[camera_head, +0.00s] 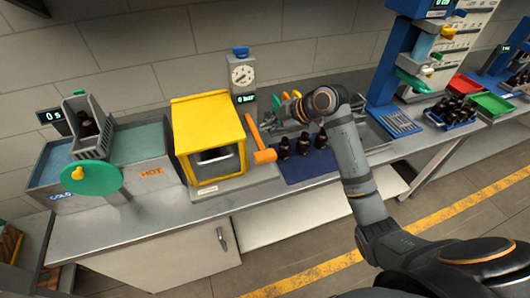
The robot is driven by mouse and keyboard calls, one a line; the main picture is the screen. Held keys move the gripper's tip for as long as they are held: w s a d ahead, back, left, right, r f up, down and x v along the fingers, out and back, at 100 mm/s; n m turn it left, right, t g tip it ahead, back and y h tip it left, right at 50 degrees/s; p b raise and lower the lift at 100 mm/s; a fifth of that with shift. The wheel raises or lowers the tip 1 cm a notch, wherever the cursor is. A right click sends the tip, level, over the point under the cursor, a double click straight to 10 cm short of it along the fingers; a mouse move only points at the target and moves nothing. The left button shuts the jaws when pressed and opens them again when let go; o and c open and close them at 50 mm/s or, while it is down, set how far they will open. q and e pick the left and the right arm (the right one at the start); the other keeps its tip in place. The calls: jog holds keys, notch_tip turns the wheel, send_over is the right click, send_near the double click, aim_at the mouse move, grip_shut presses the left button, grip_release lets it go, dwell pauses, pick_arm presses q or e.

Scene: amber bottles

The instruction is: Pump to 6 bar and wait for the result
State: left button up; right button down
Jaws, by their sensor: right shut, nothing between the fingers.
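A round white gauge (242,75) with a blue top stands at the back of the bench, and the display (246,99) under it reads 0 bar. A yellow box (207,140) with a front window stands left of it. An orange lever (261,139) slants down along the box's right side, ending in a thicker grip. My right gripper (273,122) is shut and empty, just right of the lever; it looks small and I cannot tell whether it touches the lever. My left gripper is not in view.
Several dark bottles (303,146) stand on a blue mat (312,169) below my right gripper. At left, a grey basket (88,120) with dark bottles sits over the hot and cold baths, by a green disc (92,177). A blue machine (392,75) and red and green trays stand right.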

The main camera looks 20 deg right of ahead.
dwell(0.3)
jog(key=b, duration=0.7)
send_over(272, 158)
jog(key=w+a, duration=0.1)
notch_tip(272, 158, down, 8)
jog(key=shift+w+r, duration=0.1)
jog(key=shift+w, duration=0.05)
jog(key=shift+f, duration=0.55)
jog(key=shift+f+b, duration=0.3)
jog(key=shift+f, duration=0.1)
dwell(0.3)
jog(key=shift+f+b, duration=1.7)
jog(key=shift+f, duration=1.05)
dwell(2.3)
